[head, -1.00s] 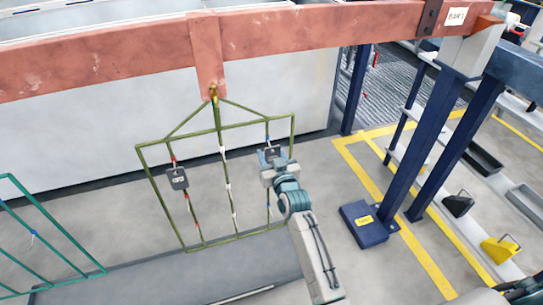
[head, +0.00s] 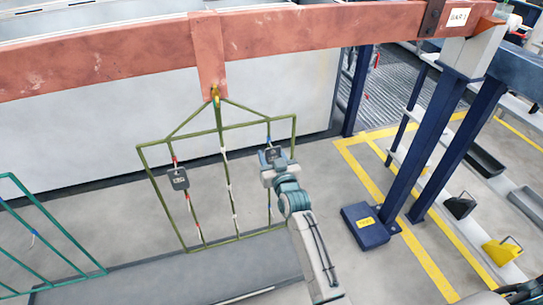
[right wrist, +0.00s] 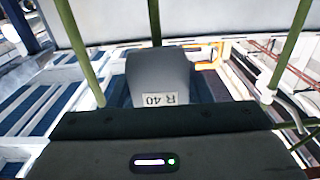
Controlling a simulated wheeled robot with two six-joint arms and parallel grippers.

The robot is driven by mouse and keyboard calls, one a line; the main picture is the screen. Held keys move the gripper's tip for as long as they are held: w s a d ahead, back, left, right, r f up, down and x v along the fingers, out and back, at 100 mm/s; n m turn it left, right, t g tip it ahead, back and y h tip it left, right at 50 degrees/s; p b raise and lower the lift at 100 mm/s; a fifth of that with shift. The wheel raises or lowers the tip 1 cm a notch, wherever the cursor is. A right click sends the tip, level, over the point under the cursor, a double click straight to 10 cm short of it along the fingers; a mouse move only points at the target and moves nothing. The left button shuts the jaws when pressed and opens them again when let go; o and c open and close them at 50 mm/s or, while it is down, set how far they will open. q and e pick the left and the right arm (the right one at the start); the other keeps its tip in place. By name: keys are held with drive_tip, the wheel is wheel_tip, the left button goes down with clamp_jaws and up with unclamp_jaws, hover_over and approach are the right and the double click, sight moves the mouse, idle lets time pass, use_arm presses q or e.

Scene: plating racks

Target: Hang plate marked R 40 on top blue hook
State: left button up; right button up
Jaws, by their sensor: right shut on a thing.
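A dark grey plate (right wrist: 158,75) labelled R 40, its label upside down in the right wrist view, is held in my right gripper (head: 272,166). In the head view the plate (head: 271,154) is at the upper part of the rack's right-hand bar, by the top blue hook (head: 268,139). I cannot tell whether it bears on the hook. The green rack (head: 142,165) hangs from the red-brown beam. My left gripper is not in view.
Another dark plate (head: 178,178) hangs on the left bar, by red hook marks. The middle bar (head: 228,180) has white marks. A teal rack (head: 60,235) is at left, a navy post (head: 445,140) at right.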

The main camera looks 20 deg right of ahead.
drive_tip(key=o, duration=1.1)
drive_tip(key=shift+o, duration=0.2)
